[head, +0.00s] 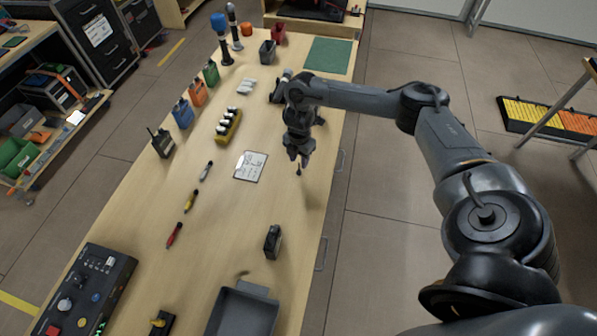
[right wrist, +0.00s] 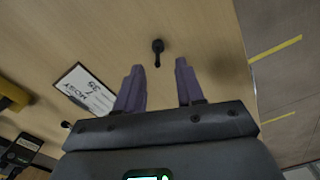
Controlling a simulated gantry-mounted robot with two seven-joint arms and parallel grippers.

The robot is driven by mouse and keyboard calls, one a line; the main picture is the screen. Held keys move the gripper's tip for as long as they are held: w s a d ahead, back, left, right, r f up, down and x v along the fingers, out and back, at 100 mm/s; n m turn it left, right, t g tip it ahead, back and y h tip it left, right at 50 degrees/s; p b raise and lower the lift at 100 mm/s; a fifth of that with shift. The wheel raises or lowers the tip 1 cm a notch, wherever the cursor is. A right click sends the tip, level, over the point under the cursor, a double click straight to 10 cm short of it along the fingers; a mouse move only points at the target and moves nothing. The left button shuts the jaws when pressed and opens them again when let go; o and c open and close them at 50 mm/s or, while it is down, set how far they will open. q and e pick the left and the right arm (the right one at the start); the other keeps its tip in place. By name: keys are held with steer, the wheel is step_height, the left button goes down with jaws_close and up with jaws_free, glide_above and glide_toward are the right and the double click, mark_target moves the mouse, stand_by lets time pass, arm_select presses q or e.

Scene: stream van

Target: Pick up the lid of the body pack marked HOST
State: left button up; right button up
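My right gripper (head: 297,157) is open above the table, near its right edge. In the right wrist view, its two purple-grey fingers (right wrist: 158,75) stand apart. A small black piece with a round head and short stem (right wrist: 157,48) shows between and just beyond the fingertips. It also appears below the gripper in the head view (head: 299,171). A white card with a dark border (head: 250,166) lies left of the gripper; in the right wrist view the card (right wrist: 82,91) seems to read HOST. I cannot make out a body pack lid marked HOST. My left gripper is out of view.
A yellow holder with several white-topped cells (head: 228,126) stands behind the card. A dark upright block (head: 272,241) and a grey tray (head: 243,311) stand nearer. The wood around the gripper is mostly clear.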

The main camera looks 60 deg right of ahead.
mark_target(299, 163)
steer(key=shift+w+d+f+b, duration=0.1)
steer(key=shift+f+b, duration=0.2)
steer(key=shift+f, duration=2.25)
jaws_close()
